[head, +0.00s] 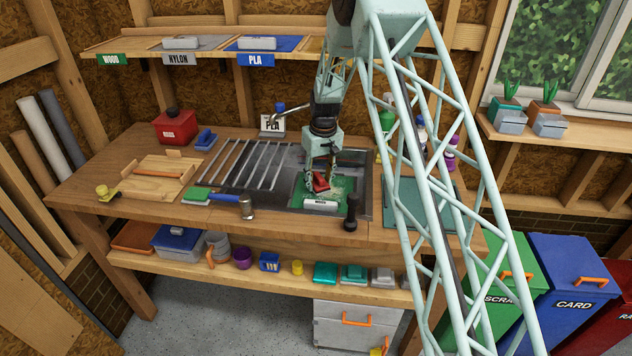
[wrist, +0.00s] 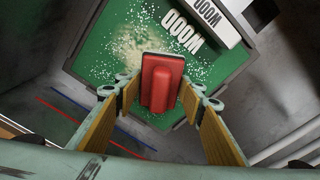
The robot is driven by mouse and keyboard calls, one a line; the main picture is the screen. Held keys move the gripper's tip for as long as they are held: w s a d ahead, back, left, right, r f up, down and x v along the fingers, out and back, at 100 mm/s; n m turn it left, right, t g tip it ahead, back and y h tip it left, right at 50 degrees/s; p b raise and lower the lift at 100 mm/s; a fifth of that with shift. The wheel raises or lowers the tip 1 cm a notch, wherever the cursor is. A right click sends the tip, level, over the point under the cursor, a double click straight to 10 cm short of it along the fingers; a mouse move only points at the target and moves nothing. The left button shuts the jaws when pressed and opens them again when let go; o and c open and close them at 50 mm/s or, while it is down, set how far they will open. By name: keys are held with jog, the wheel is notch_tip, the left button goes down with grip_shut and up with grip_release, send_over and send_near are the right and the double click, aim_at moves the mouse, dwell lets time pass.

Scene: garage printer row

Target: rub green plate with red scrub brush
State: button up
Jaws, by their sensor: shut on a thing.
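The green plate (head: 341,187) lies in the sink area of the workbench, below my gripper. It also shows in the wrist view (wrist: 98,47), with pale speckled residue on its middle and a white label reading WOOD at one edge. My gripper (head: 321,185) is shut on the red scrub brush (head: 321,182), one finger on each side. In the wrist view the brush (wrist: 161,84) sits between the fingers of my gripper (wrist: 160,97) and overlaps the plate, beside the residue. Its underside is hidden, so I cannot tell whether it touches the plate.
A dark upright cylinder (head: 350,212) stands just right of the plate's front. A metal rack (head: 243,163) lies to the left. A green mat (head: 408,204) is to the right.

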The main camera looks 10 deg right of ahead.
aim_at(341, 190)
jog(key=shift+s+d, duration=0.2)
jog(key=shift+d, duration=0.3)
jog(key=shift+s+d, duration=0.2)
jog(key=shift+d, duration=0.3)
jog(key=shift+d, duration=0.1)
jog(key=shift+s+d+f+b, duration=0.1)
jog(key=shift+s+d+b, duration=0.2)
jog(key=shift+d, duration=0.45)
jog(key=shift+s+d+f+b, duration=0.1)
jog(key=shift+s+d, duration=0.3)
jog(key=shift+d, duration=0.35)
jog(key=shift+s+d, duration=0.1)
jog(key=shift+d, duration=0.1)
jog(key=shift+s+d, duration=0.3)
jog(key=shift+d, duration=0.4)
jog(key=shift+s+d, duration=0.25)
jog(key=shift+d, duration=0.4)
jog(key=shift+o, duration=0.2)
jog(key=shift+d+r, duration=0.1)
jog(key=shift+r, duration=0.1)
jog(key=shift+c, duration=0.2)
